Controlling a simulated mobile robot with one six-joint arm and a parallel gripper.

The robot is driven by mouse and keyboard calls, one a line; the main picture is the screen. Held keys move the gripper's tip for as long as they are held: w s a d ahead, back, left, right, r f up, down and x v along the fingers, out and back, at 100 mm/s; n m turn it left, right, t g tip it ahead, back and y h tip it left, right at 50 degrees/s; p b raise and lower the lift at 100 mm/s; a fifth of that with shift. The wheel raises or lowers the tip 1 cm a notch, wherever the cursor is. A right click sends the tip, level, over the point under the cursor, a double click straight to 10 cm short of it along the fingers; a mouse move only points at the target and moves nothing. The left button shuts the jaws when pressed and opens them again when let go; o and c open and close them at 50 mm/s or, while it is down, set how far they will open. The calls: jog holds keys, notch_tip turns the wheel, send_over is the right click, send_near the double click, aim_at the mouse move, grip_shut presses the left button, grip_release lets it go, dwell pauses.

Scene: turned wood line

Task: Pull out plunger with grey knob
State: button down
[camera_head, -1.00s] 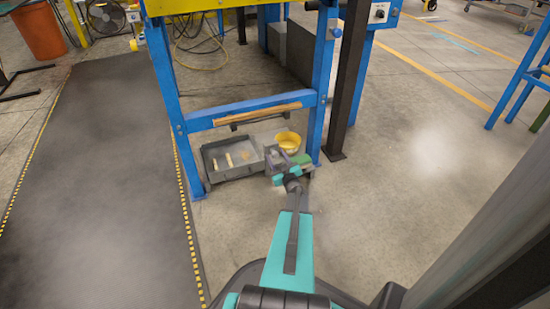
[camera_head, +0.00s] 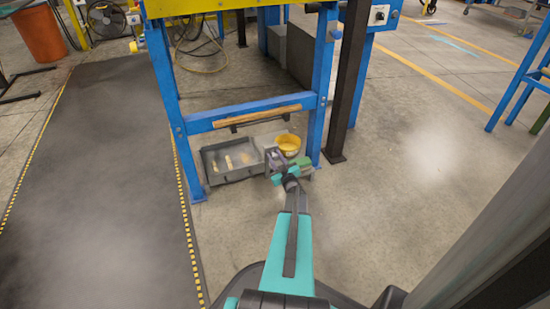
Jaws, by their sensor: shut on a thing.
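My gripper (camera_head: 272,158) is low by the foot of the blue frame, between the grey tray and the yellow bowl. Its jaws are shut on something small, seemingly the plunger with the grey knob. The knob and the plunger are too small and too hidden by the jaws and wrist to make out, and I cannot tell how far the plunger is out. A green block (camera_head: 304,163) shows just right of my wrist.
A grey tray (camera_head: 206,168) with a few pale wooden pieces lies left of my gripper. A yellow bowl (camera_head: 289,142) stands just behind it. Blue frame legs (camera_head: 318,110) and a dark post (camera_head: 347,100) rise at the right. The floor (camera_head: 410,190) to the right is clear.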

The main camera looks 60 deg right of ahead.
aim_at(276, 158)
jog(key=p+v, duration=0.1)
jog(key=v, duration=0.1)
jog(key=shift+s+a+r, duration=0.1)
jog(key=shift+s+a, duration=0.1)
jog(key=shift+s, duration=0.1)
jog(key=shift+s+a, duration=0.2)
jog(key=shift+s, duration=0.1)
jog(key=c, duration=1.4)
grip_release()
jog(key=shift+a, duration=0.1)
jog(key=shift+s+a+p, duration=0.35)
jog(key=shift+s, duration=0.2)
jog(key=p+v, duration=0.4)
jog(key=v, duration=0.8)
jog(key=shift+s, duration=0.2)
